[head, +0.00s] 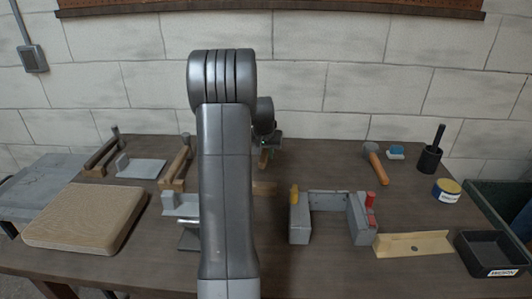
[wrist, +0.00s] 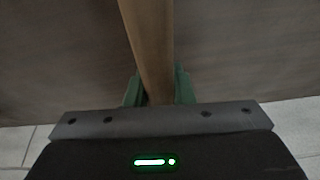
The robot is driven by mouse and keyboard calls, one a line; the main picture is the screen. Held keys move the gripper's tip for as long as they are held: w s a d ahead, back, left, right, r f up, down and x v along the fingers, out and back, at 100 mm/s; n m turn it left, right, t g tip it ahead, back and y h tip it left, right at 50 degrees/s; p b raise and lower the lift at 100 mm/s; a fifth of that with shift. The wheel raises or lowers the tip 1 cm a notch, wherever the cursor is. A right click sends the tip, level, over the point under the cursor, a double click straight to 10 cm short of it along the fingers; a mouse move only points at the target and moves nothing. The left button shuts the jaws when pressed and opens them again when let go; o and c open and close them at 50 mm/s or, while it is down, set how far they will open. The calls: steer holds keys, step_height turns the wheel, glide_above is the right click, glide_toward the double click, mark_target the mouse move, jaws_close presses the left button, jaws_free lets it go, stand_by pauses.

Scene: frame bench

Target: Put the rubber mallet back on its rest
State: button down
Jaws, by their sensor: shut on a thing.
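My gripper (head: 268,146) is beyond my arm, over the back middle of the bench. In the wrist view its green fingers (wrist: 159,92) are shut on a long brown wooden handle (wrist: 149,45). Its lower end shows below my gripper in the head view (head: 264,160). No head shows on this handle, so I cannot tell whether it is the rubber mallet's. Another tool with a grey head and orange-brown handle (head: 376,168) lies at the back right. I cannot make out the mallet's rest with certainty; a low wooden piece (head: 265,188) is partly hidden by my arm.
A grey fixture with yellow and red parts (head: 300,222) stands right of my arm. A light wooden strip (head: 413,245), a black tray (head: 490,250), a round tin (head: 446,190) and a black cup (head: 430,160) are further right. A tan board (head: 85,218) lies left.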

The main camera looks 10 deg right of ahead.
steer(key=c, duration=1.2)
jaws_free()
steer(key=shift+o, duration=0.2)
steer(key=v, duration=1.3)
steer(key=shift+s+r, duration=0.2)
steer(key=shift+r, duration=0.15)
steer(key=x, duration=1.4)
steer(key=shift+w, duration=0.1)
steer(key=shift+r, duration=0.3)
steer(key=shift+a, duration=0.1)
